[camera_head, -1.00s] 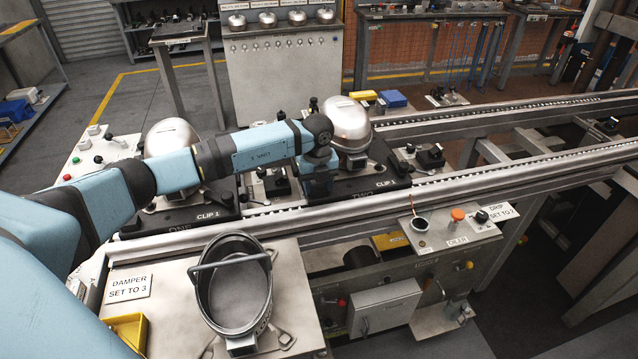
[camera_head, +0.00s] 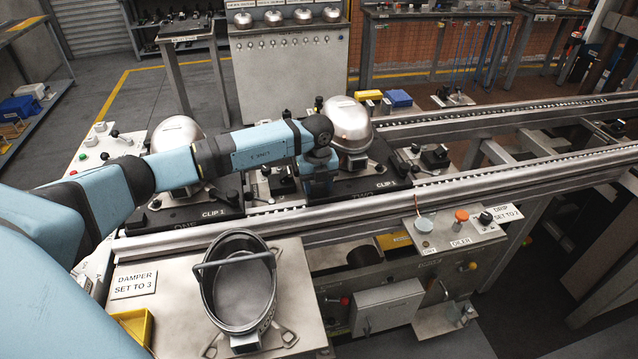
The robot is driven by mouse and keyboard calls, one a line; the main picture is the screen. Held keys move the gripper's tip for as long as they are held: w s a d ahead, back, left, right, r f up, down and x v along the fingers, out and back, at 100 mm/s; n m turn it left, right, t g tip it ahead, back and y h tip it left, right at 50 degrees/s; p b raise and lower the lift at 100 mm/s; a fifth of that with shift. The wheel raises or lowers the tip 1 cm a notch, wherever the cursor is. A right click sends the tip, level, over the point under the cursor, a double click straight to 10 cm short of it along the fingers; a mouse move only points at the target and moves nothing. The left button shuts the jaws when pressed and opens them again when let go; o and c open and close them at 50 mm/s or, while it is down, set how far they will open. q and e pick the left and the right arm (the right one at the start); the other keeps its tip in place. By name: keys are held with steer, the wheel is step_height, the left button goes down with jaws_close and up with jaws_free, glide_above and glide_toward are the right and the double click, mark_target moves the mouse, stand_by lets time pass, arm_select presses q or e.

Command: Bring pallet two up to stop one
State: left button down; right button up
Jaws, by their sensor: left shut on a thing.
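Pallet two (camera_head: 372,186) is a dark plate marked TWO and CLIP 1. It sits on the roller conveyor and carries a shiny metal compressor dome (camera_head: 347,122). My left arm reaches in from the left, and my left gripper (camera_head: 318,190) points down at the left end of pallet two. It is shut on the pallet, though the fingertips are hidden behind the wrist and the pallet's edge. Pallet one (camera_head: 205,213), marked ONE and CLIP 1, stands to the left with its own dome, partly behind my arm. Small dark fittings lie between the pallets. My right gripper is not in view.
In front of the conveyor rail (camera_head: 420,192) stands a plate with an oval metal bucket (camera_head: 215,310) and a damper sign (camera_head: 134,284). An oiler panel (camera_head: 450,235) with knobs is to its right. The conveyor right of pallet two is mostly free.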

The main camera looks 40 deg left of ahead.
arm_select(q)
steer(key=shift+s+a, duration=0.2)
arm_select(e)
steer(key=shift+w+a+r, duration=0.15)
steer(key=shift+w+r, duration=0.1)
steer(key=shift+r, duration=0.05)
arm_select(q)
steer(key=shift+c, duration=2.3)
jaws_free()
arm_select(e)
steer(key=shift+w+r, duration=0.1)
